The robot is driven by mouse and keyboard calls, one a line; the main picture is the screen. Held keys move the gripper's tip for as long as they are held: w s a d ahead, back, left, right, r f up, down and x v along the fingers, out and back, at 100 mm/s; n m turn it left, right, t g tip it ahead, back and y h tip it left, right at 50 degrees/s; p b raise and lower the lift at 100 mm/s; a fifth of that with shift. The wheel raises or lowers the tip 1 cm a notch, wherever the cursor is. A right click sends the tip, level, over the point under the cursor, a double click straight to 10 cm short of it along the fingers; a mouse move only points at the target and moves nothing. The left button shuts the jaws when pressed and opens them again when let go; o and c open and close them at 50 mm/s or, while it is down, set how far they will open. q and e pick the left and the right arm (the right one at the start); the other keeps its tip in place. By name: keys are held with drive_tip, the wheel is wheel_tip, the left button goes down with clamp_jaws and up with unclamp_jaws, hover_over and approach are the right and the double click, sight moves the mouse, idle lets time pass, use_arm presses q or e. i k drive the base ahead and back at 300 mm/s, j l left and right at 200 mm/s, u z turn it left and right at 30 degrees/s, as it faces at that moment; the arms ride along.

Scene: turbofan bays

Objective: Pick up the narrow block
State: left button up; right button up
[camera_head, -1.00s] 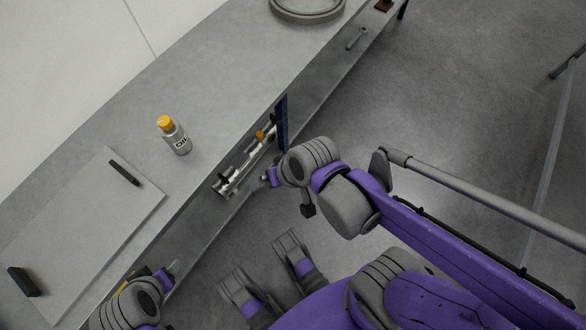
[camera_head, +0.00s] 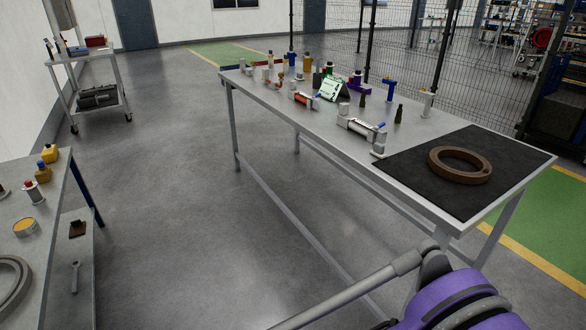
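I cannot pick out a narrow block in the head view now. The left bench (camera_head: 42,262) shows only its far end at the left edge, with a grey ring (camera_head: 10,283) cut off by the frame. A small brown piece (camera_head: 78,229) lies on the shelf below its top, and I cannot tell what it is. Neither of my grippers is in view. Part of a purple arm of mine shows at the bottom right.
A long table (camera_head: 300,132) holds a brown ring (camera_head: 459,165) on a black mat (camera_head: 515,160), plus several bottles and tools. A trolley (camera_head: 68,85) stands back left. The floor (camera_head: 190,190) between is clear. A mesh fence (camera_head: 470,60) stands behind.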

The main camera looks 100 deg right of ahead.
sight(378, 150)
drive_tip(key=z, duration=4.05)
